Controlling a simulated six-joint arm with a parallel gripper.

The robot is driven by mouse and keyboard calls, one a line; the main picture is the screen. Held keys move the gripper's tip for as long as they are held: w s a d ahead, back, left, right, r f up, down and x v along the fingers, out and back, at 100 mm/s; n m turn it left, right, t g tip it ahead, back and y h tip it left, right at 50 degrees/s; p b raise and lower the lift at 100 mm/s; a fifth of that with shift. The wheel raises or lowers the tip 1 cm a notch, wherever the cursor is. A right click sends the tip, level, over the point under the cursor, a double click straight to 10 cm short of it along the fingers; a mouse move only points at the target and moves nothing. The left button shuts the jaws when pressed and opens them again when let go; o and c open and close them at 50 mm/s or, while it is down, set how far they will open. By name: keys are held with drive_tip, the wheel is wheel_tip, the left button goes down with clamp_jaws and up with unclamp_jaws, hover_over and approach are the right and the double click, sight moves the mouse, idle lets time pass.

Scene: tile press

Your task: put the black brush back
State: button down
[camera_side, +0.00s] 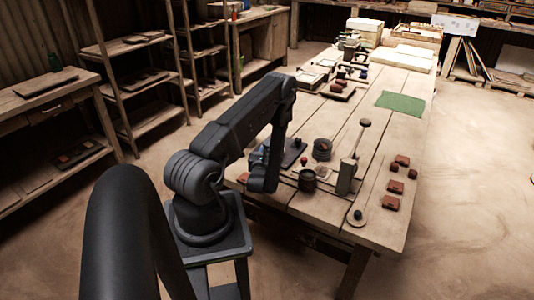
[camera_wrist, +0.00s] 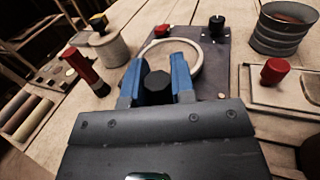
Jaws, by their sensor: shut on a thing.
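In the wrist view my gripper (camera_wrist: 157,75) has its two blue fingers either side of a dark, many-sided black piece, the end of the black brush (camera_wrist: 157,86). It is shut on it. The lower part of the brush is hidden. Beyond the fingertips lies a dark plate (camera_wrist: 213,62) with a pale ring (camera_wrist: 200,52), a red knob (camera_wrist: 162,31) and a black knob (camera_wrist: 217,22). In the side view my gripper (camera_side: 262,176) is low at the table's near left edge, and I cannot make out the brush there.
A ribbed pot (camera_wrist: 285,30) and a red-knobbed tool (camera_wrist: 275,70) stand right of my gripper. A red-handled piece (camera_wrist: 86,68) and a pale jar (camera_wrist: 105,45) are left. The side view shows an upright press (camera_side: 350,170), several reddish tiles (camera_side: 395,187) and a green mat (camera_side: 400,103).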

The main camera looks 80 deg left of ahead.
drive_tip(key=shift+f, duration=0.15)
drive_tip(key=c, duration=1)
unclamp_jaws()
drive_tip(key=shift+o, duration=0.2)
drive_tip(key=shift+f, duration=0.15)
